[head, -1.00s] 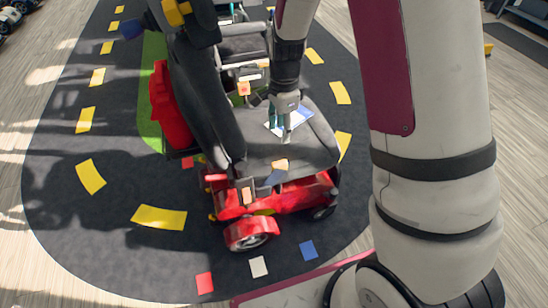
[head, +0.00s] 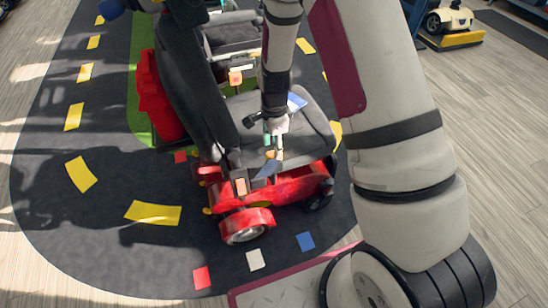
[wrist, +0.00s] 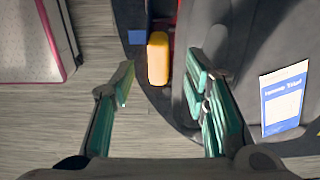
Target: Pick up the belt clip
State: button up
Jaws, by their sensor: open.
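An orange, rounded block that looks like the belt clip (wrist: 158,58) shows in the wrist view, just beyond and between my fingertips, at the edge of the dark seat. In the head view a small orange piece (head: 271,155) shows at the front edge of the scooter seat, partly hidden by my gripper (head: 274,143). In the wrist view my gripper (wrist: 160,84) has its two green fingers spread with nothing between them. I cannot tell whether a finger touches the clip.
The red scooter (head: 247,221) has a grey seat (head: 318,125) with a blue and white card (wrist: 283,98) on it. Other orange pieces (head: 236,78) show on the scooter. Coloured squares (head: 305,241) lie on the dark mat.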

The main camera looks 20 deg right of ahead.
aim_at(274, 160)
notch_tip(274, 160, down, 4)
jog(key=shift+f+b, duration=0.2)
jog(key=shift+b, duration=0.25)
grip_shut()
jog(key=shift+r, duration=0.15)
